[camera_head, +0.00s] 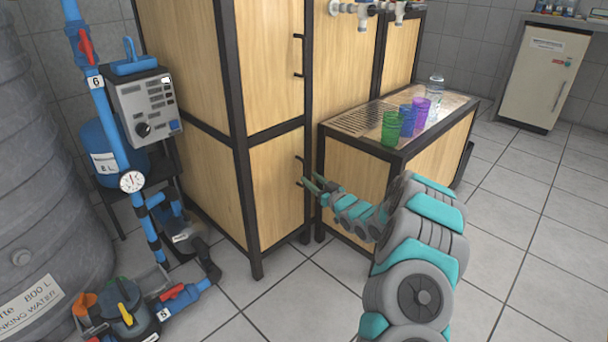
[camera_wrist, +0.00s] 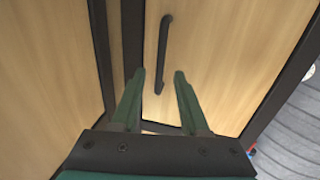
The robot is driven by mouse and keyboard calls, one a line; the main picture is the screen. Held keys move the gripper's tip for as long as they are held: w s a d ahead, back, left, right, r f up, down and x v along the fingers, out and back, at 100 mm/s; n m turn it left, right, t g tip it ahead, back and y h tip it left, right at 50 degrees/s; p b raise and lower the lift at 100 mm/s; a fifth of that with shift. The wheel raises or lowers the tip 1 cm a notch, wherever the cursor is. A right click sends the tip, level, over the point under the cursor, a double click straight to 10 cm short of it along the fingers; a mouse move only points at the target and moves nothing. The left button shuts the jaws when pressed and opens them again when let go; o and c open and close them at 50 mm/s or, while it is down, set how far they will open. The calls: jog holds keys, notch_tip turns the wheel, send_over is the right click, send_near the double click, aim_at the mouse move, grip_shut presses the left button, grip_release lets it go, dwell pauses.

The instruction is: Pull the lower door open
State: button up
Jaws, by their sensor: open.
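The lower door (camera_head: 274,195) is a light wood panel in the black-framed cabinet and looks shut. Its dark upright bar handle (camera_head: 299,170) is near the door's right edge. In the wrist view, the door (camera_wrist: 215,50) fills the middle, with the black handle (camera_wrist: 164,50) on it. My gripper (camera_head: 312,186) is open at the handle, reaching in from the right. In the wrist view, the handle's lower part lies between the two green fingertips (camera_wrist: 160,73). I cannot tell whether the fingers touch it or how deep they reach.
An upper door (camera_head: 270,60) with its own handle is above. A low wood stand (camera_head: 352,180) with a grated top and several coloured cups is close to the right of the lower door. Pumps and pipes (camera_head: 130,300) stand at the left. Tiled floor (camera_head: 290,285) in front is clear.

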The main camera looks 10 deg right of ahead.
aim_at(304, 173)
jog(key=shift+x, duration=2.45)
grip_shut()
